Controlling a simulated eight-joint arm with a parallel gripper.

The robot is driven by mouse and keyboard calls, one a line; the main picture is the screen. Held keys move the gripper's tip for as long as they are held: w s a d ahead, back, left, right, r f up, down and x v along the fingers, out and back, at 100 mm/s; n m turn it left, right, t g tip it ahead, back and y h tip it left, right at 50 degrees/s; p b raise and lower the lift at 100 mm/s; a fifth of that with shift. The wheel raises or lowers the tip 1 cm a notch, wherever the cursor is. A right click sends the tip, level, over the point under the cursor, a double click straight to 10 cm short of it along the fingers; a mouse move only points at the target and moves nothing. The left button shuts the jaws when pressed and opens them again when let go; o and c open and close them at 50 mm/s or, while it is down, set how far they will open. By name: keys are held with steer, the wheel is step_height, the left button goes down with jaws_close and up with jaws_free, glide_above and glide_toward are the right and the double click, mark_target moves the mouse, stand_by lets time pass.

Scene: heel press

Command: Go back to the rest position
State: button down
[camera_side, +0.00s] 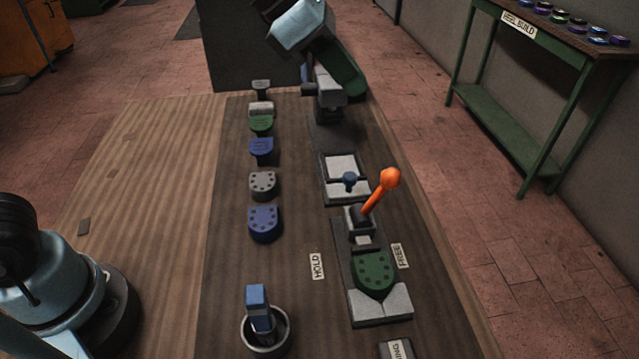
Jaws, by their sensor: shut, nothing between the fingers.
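A green heel piece (375,272) with dark dots lies in a grey fixture (367,311) at the right of the bench. A lever with an orange handle (380,191) stands behind it, tilted to the upper right. The HOLD label (317,266) is left of the fixture and the FREE label (400,255) is right of it.
A row of heel pieces (264,222) in blue, grey and green runs along the bench's middle. A cup (283,338) at the front holds a blue-handled tool (257,300). The bench's left strip (150,190) is mostly clear. A green side table (530,125) stands at the back right.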

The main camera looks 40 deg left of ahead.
steer(key=s+a+f+m+t+y, duration=0.1)
steer(key=s+a+f+m+y, duration=0.1)
steer(key=a+m, duration=0.4)
steer(key=s+a+f+m+t+y, duration=0.1)
steer(key=s+a+f+m, duration=0.3)
steer(key=m, duration=0.6)
steer(key=s+a+f+m+y, duration=0.3)
steer(key=a+f+m, duration=0.3)
steer(key=a+m, duration=0.3)
steer(key=shift+s+f+t, duration=0.25)
steer(key=shift+s+t, duration=0.15)
steer(key=shift+s, duration=0.1)
